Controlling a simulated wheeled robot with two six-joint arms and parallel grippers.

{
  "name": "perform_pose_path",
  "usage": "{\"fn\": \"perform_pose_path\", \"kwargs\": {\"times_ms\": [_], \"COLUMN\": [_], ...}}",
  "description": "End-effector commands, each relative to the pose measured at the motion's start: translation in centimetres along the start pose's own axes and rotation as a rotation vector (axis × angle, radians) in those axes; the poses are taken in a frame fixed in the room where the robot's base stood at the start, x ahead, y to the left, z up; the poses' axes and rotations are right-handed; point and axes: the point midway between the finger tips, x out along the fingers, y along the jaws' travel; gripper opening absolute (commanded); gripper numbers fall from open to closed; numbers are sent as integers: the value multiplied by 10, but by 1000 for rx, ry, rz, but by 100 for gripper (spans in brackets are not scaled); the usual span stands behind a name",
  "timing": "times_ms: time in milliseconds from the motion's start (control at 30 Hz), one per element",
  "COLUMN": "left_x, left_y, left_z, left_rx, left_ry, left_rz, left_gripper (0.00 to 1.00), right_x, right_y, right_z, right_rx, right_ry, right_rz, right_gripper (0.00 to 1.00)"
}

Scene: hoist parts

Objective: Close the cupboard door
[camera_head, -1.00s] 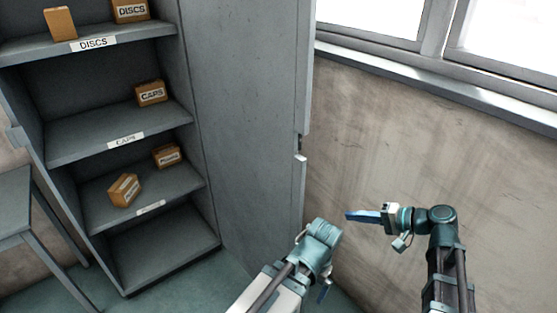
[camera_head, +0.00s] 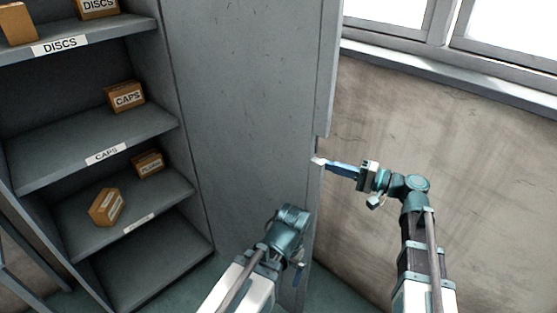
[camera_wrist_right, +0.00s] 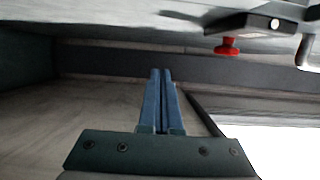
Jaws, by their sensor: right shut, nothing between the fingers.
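The cupboard (camera_head: 98,240) stands open at the left in the head view. Its grey door (camera_head: 245,110) is swung wide open, its free edge towards the window wall. My right gripper (camera_head: 326,162) is shut and empty, with its tips at the door's free edge by a notch; I cannot tell if they touch. In the right wrist view my right gripper (camera_wrist_right: 161,75) points ahead below a grey panel. A red knob (camera_wrist_right: 228,47) under a grey plate shows to its right. My left gripper (camera_head: 298,268) is low in front of the door; its fingers are mostly hidden.
The shelves hold small brown boxes, such as the CAPS box (camera_head: 125,96) and an orange box (camera_head: 107,207) below. A window sill (camera_head: 450,82) and bare wall (camera_head: 440,150) are at the right. A grey frame (camera_head: 25,262) stands at the lower left.

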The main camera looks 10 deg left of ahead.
Motion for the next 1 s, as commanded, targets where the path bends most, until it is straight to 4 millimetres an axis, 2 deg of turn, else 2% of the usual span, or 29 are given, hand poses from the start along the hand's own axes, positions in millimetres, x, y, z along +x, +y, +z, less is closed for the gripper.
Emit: {"fn": "perform_pose_path", "kwargs": {"times_ms": [167, 267, 700, 800, 1000], "left_x": [0, 0, 0, 0, 0], "left_y": [0, 0, 0, 0, 0], "left_z": [0, 0, 0, 0, 0], "left_rx": [0, 0, 0, 0, 0], "left_ry": [0, 0, 0, 0, 0], "left_rz": [0, 0, 0, 0, 0], "left_gripper": [100, 100, 100, 100, 100], "right_x": [5, 18, 104, 104, 108], "right_y": [0, 0, 0, 0, 0], "right_z": [0, 0, 0, 20, 36], "right_rx": [0, 0, 0, 0, -1], "right_ry": [-1, -4, -4, -1, -1], "right_rz": [0, 0, 1, 0, 0], "right_gripper": [0, 0, 0, 0, 0]}}
